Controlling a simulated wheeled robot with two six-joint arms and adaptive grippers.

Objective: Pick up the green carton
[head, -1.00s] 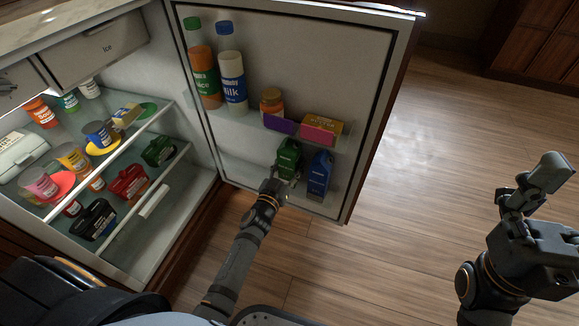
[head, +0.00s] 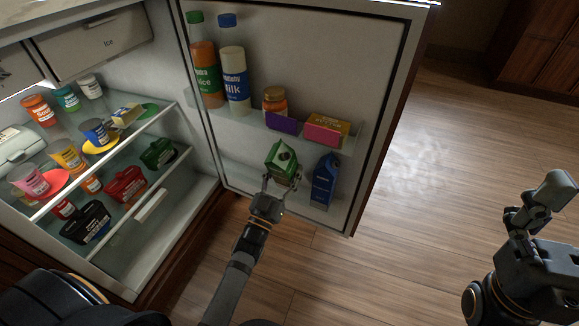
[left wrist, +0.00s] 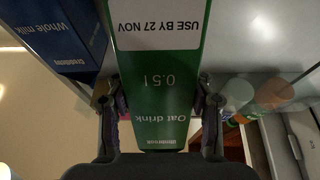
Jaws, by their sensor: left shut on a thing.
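The green carton (head: 282,163) is in my left gripper (head: 282,182), in front of the lower door shelf of the open fridge. In the left wrist view the green carton (left wrist: 160,95) reads "Oat drink" and "0.5 l", with a white "use by" label. The fingers of my left gripper (left wrist: 158,105) are shut on its two sides. In the head view the carton is tilted a little and looks raised from the shelf. My right gripper (head: 540,200) is at the far right over the floor; its jaw state is unclear.
A blue milk carton (head: 325,180) stands close to the right on the lower door shelf (head: 240,178). Above are a butter box (head: 327,129), a jar (head: 275,100) and two bottles. The fridge shelves at left hold several tubs and cartons. The floor (head: 430,200) at right is clear.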

